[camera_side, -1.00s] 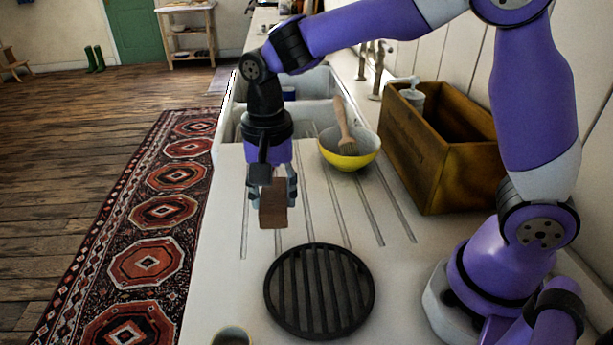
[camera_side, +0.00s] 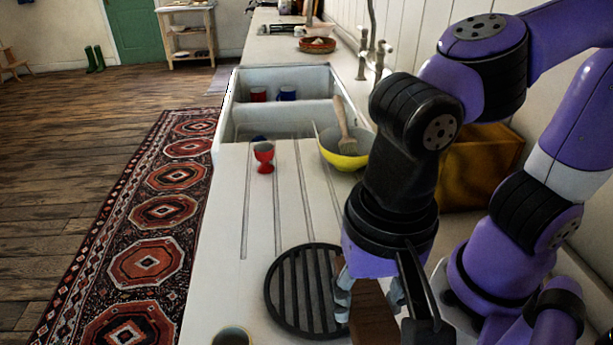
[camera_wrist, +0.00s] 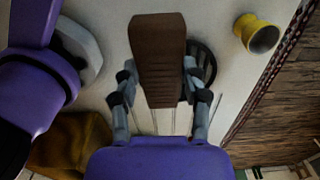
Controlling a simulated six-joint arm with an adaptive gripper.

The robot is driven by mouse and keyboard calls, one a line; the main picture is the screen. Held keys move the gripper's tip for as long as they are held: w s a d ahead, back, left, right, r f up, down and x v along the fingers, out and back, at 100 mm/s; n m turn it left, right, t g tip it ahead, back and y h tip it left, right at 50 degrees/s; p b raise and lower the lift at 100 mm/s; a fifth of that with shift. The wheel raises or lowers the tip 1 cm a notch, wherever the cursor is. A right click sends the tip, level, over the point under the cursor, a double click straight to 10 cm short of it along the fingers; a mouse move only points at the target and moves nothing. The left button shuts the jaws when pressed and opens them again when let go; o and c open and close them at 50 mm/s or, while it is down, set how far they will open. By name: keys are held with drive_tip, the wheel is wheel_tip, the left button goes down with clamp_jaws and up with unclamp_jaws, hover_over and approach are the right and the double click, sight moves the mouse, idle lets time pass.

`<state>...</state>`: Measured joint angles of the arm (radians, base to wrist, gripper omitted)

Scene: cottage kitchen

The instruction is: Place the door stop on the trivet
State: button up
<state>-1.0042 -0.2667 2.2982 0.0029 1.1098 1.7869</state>
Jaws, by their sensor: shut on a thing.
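The brown wedge-like door stop (camera_side: 374,318) is between the fingers of my gripper (camera_side: 370,298), which is shut on it. In the wrist view the door stop (camera_wrist: 158,62) points away from my gripper (camera_wrist: 158,92). The round black slatted trivet (camera_side: 300,290) lies flat on the white counter. In the side view the door stop is at the trivet's right edge, and my gripper hides part of that edge. In the wrist view the trivet (camera_wrist: 204,64) shows partly behind the door stop, on its right. The gap in height between them is hard to judge.
A red egg cup (camera_side: 264,157) and a yellow bowl (camera_side: 344,160) with a brush stand farther back by the sink (camera_side: 228,125). A wooden box (camera_side: 480,165) is at the right. A yellow cup (camera_wrist: 258,35) is near the counter's edge, beyond the trivet.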

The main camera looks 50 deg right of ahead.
hover_over(321, 293)
wheel_tip(321, 293, down, 6)
drive_tip(key=shift+f, duration=2)
drive_tip(key=shift+f, duration=0.1)
drive_tip(key=o, duration=1.2)
